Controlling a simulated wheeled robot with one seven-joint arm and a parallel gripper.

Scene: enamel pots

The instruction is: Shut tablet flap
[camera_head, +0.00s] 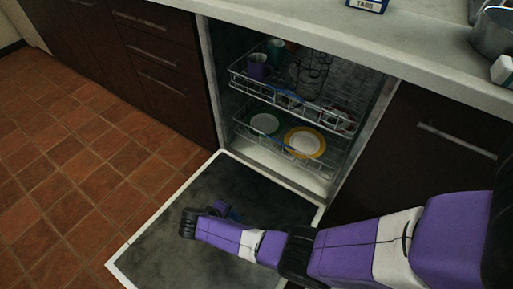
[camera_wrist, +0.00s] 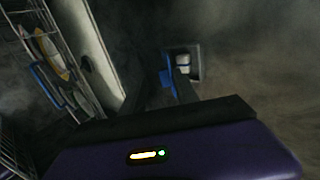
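The dishwasher door (camera_head: 160,245) is folded down flat. In the wrist view the tablet compartment (camera_wrist: 198,68) is a pale square recess in the door's inner face, with a whitish tablet (camera_wrist: 183,62) in it. The blue flap (camera_wrist: 166,78) stands open at the compartment's left side.
Above the door, the lower rack (camera_head: 240,127) holds plates (camera_head: 305,142) and the upper rack (camera_head: 235,80) holds cups (camera_head: 257,66). Both sit inside the dishwasher. A blue tabs box (camera_head: 368,4) and a metal pot (camera_head: 492,32) stand on the counter (camera_head: 300,22). The tiled floor at left is clear.

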